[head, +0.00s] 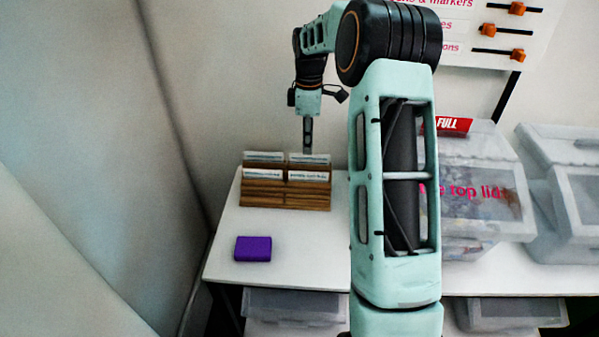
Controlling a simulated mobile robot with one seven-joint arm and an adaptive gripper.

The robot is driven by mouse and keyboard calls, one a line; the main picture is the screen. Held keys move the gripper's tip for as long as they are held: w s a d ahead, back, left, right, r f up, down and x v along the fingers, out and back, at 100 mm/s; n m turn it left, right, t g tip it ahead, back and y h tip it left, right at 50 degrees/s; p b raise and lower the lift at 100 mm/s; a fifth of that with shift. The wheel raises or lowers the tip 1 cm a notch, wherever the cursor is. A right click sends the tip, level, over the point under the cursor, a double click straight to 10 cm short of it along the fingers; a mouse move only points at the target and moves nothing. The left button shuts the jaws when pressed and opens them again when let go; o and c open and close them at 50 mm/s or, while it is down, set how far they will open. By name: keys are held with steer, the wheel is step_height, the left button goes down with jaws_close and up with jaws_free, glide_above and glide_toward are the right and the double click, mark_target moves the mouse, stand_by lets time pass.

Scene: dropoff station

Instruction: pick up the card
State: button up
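Several white cards (309,175) with printed edges stand in the slots of a wooden card holder (285,198) on the white table. They sit in two columns, in a front row and a back row. My gripper (308,150) points down from above at the right column of the holder, with its tip at the back row of cards. It shows as one narrow dark shape, so I cannot tell whether it is open, shut, or touching a card.
A purple block (253,249) lies on the table in front of the holder. Clear lidded bins (480,190) stand to the right, partly behind my arm. More clear bins (295,305) sit below the tabletop (310,255). A sign with orange sliders (490,30) is behind.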

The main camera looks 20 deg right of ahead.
mark_target(309, 173)
steer(key=f, duration=1)
steer(key=shift+s+d+f, duration=0.15)
steer(key=shift+s+f, duration=0.1)
steer(key=shift+f, duration=0.05)
jaws_close()
steer(key=shift+r, duration=0.15)
